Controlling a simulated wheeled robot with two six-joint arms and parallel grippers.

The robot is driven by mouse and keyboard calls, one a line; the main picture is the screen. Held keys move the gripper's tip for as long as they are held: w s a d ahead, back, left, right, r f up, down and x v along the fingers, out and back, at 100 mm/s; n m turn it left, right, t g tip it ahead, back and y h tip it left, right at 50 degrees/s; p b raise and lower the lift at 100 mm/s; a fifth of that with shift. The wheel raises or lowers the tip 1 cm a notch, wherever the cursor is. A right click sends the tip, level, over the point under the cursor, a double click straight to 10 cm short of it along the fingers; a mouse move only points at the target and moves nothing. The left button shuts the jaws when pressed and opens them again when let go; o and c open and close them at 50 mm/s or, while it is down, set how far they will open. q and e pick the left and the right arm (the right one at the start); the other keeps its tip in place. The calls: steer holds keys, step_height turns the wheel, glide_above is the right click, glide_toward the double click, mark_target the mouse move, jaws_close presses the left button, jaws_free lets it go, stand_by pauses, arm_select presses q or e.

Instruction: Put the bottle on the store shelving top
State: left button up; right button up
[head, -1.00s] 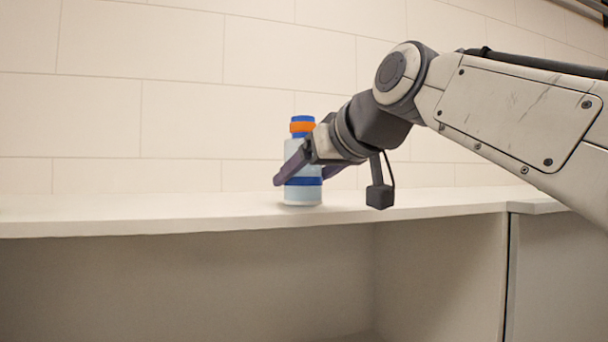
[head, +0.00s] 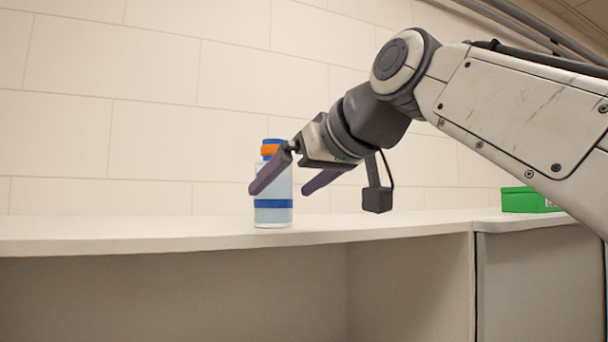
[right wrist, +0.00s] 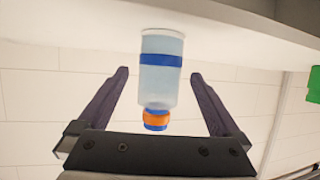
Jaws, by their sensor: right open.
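The bottle (head: 273,205) stands upright on the white shelving top (head: 140,232). It is pale blue with a dark blue band and an orange and blue cap. My right gripper (head: 295,184) is open beside the bottle, one finger overlapping it in the head view. In the right wrist view the picture is turned over, and the bottle (right wrist: 161,75) appears between and beyond the two spread fingers (right wrist: 158,78), touching neither. My left gripper is not in view.
A green box (head: 528,200) sits on the top at the right. A tiled wall (head: 150,120) rises behind. The top left of the bottle is clear. Below the top is an open recess (head: 180,300).

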mark_target(284, 179)
steer(key=v, duration=0.7)
steer(key=shift+s+b, duration=0.2)
steer(key=shift+b, duration=0.2)
steer(key=shift+r, duration=0.1)
steer(key=p+x, duration=0.3)
steer(key=x, duration=0.9)
steer(key=shift+w, duration=0.1)
steer(key=shift+d+r, duration=0.1)
steer(key=shift+r, duration=0.7)
